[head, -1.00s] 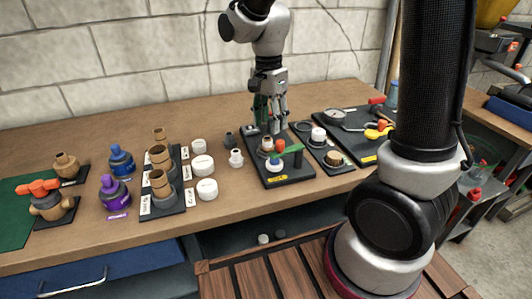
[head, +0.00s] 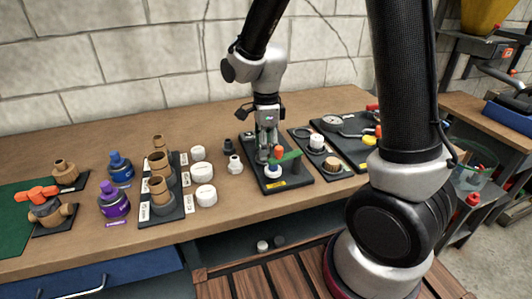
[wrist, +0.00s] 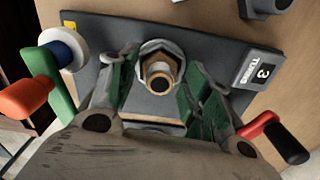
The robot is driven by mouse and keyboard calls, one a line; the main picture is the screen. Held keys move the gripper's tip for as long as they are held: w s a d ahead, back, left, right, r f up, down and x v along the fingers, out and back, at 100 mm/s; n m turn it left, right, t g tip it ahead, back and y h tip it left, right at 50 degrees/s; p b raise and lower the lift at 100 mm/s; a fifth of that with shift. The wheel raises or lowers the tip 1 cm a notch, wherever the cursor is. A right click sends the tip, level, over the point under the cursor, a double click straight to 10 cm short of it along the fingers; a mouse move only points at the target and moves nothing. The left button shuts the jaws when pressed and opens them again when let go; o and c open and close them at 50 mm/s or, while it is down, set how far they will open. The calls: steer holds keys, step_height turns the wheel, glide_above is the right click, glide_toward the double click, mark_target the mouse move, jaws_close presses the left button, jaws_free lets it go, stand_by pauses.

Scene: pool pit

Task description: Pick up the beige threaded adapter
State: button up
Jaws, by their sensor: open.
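The beige threaded adapter (wrist: 160,76) stands on a dark board (wrist: 215,45) in the wrist view, with a grey metal hex collar around it. My gripper (wrist: 160,92) is open, with one green-padded finger on each side of the adapter; I cannot tell whether either touches it. In the head view my gripper (head: 266,150) points down over the same board (head: 300,178), and its fingers largely hide the adapter.
A valve with a green lever (head: 287,158), orange knob (head: 279,152) and white-blue end (head: 272,172) stands close on the same board.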

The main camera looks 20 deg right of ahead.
jaws_close()
steer(key=shift+r, duration=0.1)
